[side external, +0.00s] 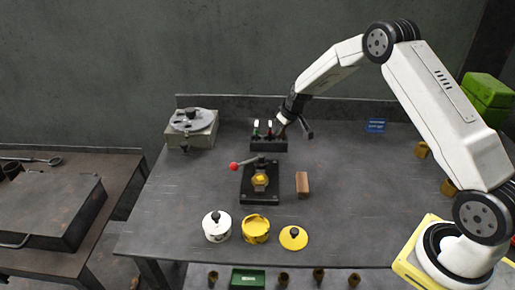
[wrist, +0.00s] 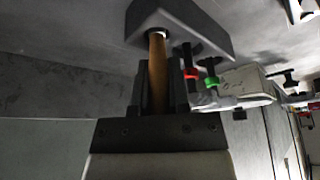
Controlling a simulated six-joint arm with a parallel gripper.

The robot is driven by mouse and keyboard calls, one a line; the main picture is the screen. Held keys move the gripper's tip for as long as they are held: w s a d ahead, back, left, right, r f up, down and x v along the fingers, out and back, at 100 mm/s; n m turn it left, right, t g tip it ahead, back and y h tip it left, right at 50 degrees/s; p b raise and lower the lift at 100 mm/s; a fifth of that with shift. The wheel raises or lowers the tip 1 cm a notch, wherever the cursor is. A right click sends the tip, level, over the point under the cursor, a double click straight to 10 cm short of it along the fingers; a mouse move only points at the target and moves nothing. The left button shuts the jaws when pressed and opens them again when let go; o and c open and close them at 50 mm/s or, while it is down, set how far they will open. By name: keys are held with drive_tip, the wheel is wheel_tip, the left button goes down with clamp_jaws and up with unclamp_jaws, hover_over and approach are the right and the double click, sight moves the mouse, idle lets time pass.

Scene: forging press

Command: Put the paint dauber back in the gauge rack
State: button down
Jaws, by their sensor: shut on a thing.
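My gripper (wrist: 158,95) is shut on the paint dauber (wrist: 157,65), which shows as a brown wooden handle between the fingers in the wrist view. The dauber's far end meets a pale round opening in the gauge rack (wrist: 205,20); I cannot tell how deep it sits. In the side view the gauge rack (side external: 268,146) is a dark block near the back of the bench, with my gripper (side external: 283,124) at its right end. A green-collared gauge (wrist: 211,80) and a red-collared gauge (wrist: 190,73) stand in the rack beside the dauber. The dauber is mostly hidden in the side view.
In front are a black fixture (side external: 260,190) with a red-knobbed lever and a brown block (side external: 302,184). A white pot (side external: 217,227), a yellow pot (side external: 256,229) and a yellow lid (side external: 293,238) line the front.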

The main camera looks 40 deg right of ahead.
drive_tip(key=c, duration=0.5)
unclamp_jaws()
drive_tip(key=v, duration=0.7)
idle(0.7)
drive_tip(key=shift+r, duration=0.1)
drive_tip(key=shift+r, duration=1.45)
